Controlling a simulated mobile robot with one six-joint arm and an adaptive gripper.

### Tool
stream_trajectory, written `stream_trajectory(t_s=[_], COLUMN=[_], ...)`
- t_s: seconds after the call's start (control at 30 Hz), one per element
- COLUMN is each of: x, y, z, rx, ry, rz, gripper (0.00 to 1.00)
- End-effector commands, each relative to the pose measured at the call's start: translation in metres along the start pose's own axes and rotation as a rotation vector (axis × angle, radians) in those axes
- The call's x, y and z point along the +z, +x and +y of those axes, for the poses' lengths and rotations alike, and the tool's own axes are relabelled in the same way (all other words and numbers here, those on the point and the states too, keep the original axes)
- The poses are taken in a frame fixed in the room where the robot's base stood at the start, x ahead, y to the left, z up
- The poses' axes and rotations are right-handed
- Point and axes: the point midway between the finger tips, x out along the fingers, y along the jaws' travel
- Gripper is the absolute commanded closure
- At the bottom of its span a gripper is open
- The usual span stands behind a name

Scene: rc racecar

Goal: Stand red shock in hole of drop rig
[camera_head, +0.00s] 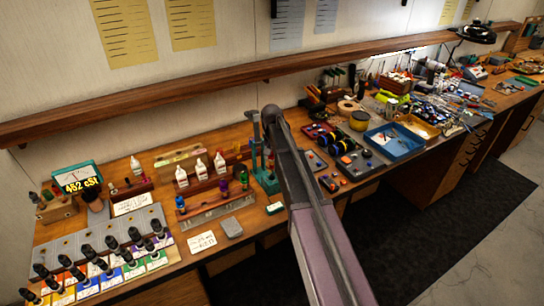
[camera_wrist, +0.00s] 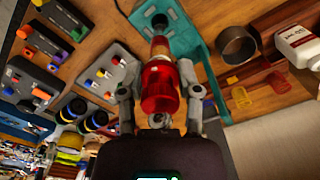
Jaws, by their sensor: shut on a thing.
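My gripper (camera_wrist: 156,80) is shut on the red shock (camera_wrist: 161,90) in the wrist view, with a finger on each side of it. The shock has a translucent red body and a paler orange end pointing toward the rig. The teal drop rig (camera_wrist: 187,42) is behind the shock, with a dark round spot close to the shock's far end. I cannot tell whether the shock touches the rig or enters a hole. In the head view the drop rig (camera_head: 267,182) stands on the bench beside my arm.
A wooden rack (camera_head: 208,204) with coloured shocks and white bottles is left of the rig. Trays with dark wheels and small parts (camera_head: 340,150) are to the right. A shelf (camera_head: 200,96) runs along the wall above. A blue tray (camera_head: 394,142) stands farther right.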

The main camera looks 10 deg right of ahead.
Motion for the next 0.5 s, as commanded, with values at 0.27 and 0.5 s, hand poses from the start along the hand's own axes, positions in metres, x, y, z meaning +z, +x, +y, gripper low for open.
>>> stream_trajectory(t_s=[0.27,0.5], x=[0.000,0.000], y=[0.007,0.012], z=[0.000,0.001], rx=[0.000,0.000], ry=[0.000,0.001], rz=[0.000,0.000], gripper=[1.00,1.00])
